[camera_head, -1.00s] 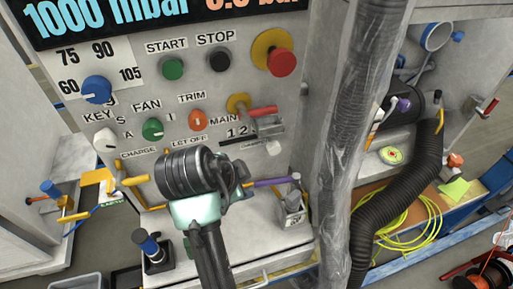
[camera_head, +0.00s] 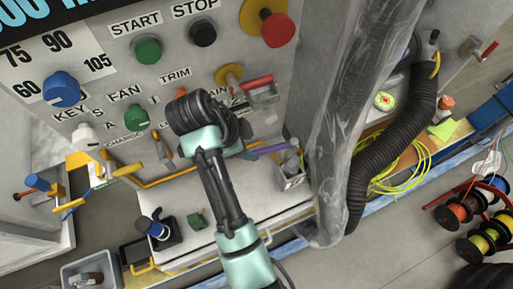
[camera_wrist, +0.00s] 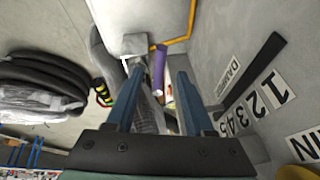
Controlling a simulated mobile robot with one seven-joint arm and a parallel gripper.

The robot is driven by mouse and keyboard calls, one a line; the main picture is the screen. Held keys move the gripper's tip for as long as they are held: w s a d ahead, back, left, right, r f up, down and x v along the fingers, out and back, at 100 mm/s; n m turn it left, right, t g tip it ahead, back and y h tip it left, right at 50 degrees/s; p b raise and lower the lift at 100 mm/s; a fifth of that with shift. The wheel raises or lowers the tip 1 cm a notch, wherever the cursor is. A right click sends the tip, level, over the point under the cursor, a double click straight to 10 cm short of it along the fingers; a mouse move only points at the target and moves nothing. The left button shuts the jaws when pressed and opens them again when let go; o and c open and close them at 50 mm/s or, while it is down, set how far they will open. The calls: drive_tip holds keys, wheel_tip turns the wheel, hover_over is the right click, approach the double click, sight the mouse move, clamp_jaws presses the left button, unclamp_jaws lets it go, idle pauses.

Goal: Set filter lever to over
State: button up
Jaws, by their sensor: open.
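I see no lever with a readable filter label. A purple handle (camera_head: 270,148) sticks out low on the grey panel, just right of my gripper's end, in the head view. In the wrist view the purple handle (camera_wrist: 159,68) shows between my two blue fingers, near their tips; I cannot tell how far beyond them it is. My gripper (camera_wrist: 158,78) is open, with no contact visible. In the head view my wrist hides part of the panel's lower middle and most of my fingers.
A red-handled valve (camera_head: 258,82) stands out above the purple handle. A yellow pipe (camera_head: 165,178) runs along the panel's lower edge. A plastic-wrapped column (camera_head: 345,120) and a black hose (camera_head: 400,130) stand to the right. A numbered damper scale (camera_wrist: 255,100) lies right of my fingers.

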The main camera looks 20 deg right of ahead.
sight(259, 151)
drive_tip(key=x, duration=0.6)
drive_tip(key=shift+c, duration=0.2)
clamp_jaws()
idle(1.2)
